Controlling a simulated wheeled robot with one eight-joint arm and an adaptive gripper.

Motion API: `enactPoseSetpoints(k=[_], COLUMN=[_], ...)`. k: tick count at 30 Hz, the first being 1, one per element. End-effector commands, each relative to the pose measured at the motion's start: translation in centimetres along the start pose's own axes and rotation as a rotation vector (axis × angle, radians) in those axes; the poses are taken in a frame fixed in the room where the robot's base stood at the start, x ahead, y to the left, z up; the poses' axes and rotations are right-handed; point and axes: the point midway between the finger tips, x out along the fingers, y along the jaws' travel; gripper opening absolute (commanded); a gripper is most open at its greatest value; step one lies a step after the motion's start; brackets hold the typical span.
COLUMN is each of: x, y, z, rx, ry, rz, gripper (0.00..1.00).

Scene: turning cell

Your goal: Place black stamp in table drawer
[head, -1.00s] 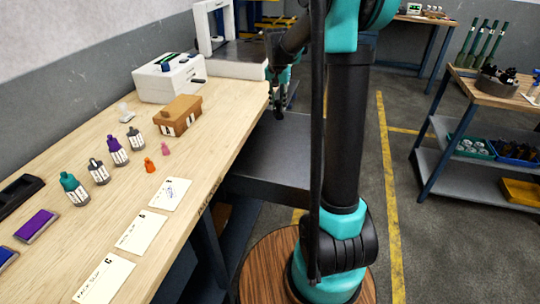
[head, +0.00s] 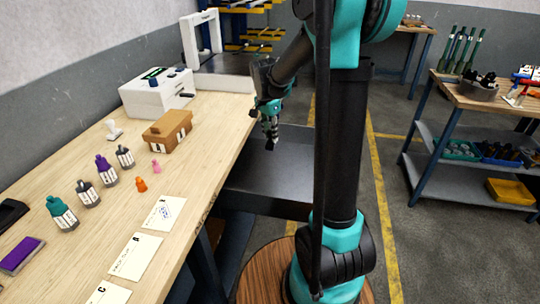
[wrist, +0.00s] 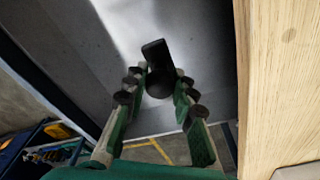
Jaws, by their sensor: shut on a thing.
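My gripper (head: 269,128) hangs over the open grey table drawer (head: 275,178), near its far part in the head view. It points down and is shut on the black stamp. In the wrist view, the black stamp (wrist: 157,55) shows between the fingertips of my gripper (wrist: 155,88), with a flat tab and a round dark part. Behind it lies the grey drawer floor (wrist: 105,45). The drawer sticks out from the side of the wooden table and looks empty where visible. My arm hides part of its right side. How high the stamp is above the floor is hard to tell.
The wooden table (head: 190,185) lies close left of the drawer and carries a brown box (head: 167,131), a white machine (head: 156,96), several bottles and white cards. A shelved cart (head: 470,140) stands at right. Open floor lies between.

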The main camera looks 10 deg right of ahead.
Motion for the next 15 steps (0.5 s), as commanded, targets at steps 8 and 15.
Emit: enactPoseSetpoints(k=[8,15], x=[5.2,7.3], y=[-0.1,0.0], z=[0.6,0.9], rx=[-0.001,-0.001], ry=[0.0,0.0], rz=[0.0,0.0], gripper=[0.07,0.07])
